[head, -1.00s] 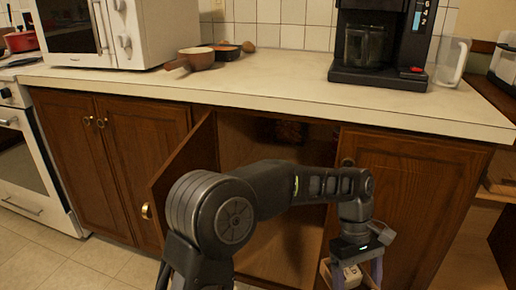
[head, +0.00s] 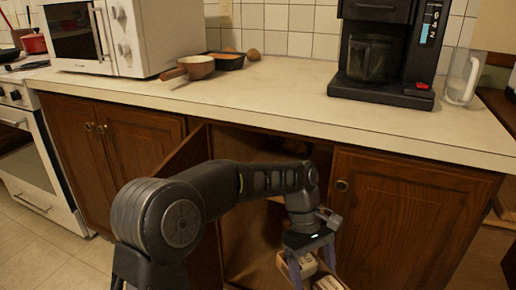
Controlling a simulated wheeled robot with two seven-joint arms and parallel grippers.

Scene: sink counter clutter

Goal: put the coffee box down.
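My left arm crosses the lower middle of the head view. Its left gripper (head: 311,262) points down in front of the open cabinet (head: 255,215), with one finger on each side of a light brown box holding pale packs, which I take as the coffee box (head: 300,266). The gripper appears shut on this box and holds it below counter height. The bottom of the box is cut off by the picture's lower edge, so what lies under it is hidden. My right gripper is not in view.
An open cabinet door (head: 188,160) stands left of the opening, and a closed door (head: 400,215) is on the right. On the counter (head: 270,100) are a microwave (head: 130,35), brown pan (head: 196,68), coffee maker (head: 385,50) and clear pitcher (head: 463,75). The counter's middle is clear.

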